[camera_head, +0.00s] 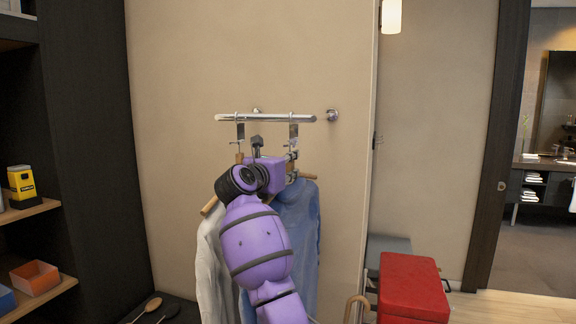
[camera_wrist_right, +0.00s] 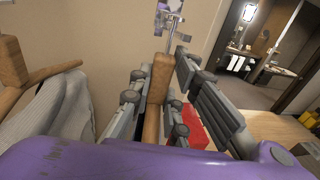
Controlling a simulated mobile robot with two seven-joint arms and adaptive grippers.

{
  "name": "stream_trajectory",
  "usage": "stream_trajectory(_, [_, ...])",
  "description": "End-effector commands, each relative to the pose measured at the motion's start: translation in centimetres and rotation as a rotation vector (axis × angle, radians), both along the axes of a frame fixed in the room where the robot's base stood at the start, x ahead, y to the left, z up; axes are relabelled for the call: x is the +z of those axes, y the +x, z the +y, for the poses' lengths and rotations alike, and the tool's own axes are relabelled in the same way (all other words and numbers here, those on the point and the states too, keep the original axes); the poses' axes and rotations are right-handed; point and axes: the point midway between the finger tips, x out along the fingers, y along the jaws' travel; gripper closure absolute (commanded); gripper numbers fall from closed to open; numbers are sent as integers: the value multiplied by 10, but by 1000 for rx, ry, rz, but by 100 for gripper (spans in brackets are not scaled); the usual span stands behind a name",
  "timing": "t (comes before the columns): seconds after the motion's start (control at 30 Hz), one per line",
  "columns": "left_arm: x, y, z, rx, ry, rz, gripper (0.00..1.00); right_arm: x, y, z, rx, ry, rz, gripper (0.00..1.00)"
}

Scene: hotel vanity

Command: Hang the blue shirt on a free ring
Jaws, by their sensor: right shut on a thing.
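The blue shirt (camera_head: 306,222) is on a wooden hanger (camera_head: 307,176) below the right part of the chrome rail (camera_head: 265,118). My right gripper (camera_head: 291,163) is shut on that hanger; the right wrist view shows its fingers on both sides of the wooden hanger (camera_wrist_right: 156,88). Two metal ring fittings hang from the rail, a left one (camera_head: 240,131) and a right one (camera_head: 293,131). The hanger's hook is close to the right fitting; I cannot tell whether it is through it. A pale grey shirt (camera_head: 209,265) hangs under the left fitting. My arm hides much of both shirts. My left gripper is not in view.
A dark shelf unit (camera_head: 85,130) stands at the left, with a yellow box (camera_head: 22,182) and an orange tray (camera_head: 35,278). A red-topped bench (camera_head: 410,285) stands at lower right, near a wooden cane handle (camera_head: 355,303). A doorway opens at far right.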

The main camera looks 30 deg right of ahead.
Motion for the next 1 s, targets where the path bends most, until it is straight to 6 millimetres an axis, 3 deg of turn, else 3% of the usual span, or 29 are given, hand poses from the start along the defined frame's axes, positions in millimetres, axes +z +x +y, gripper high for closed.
stream_trajectory(1.0, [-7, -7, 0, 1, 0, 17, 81, 2, 12, -14, 0, -3, -3, 100])
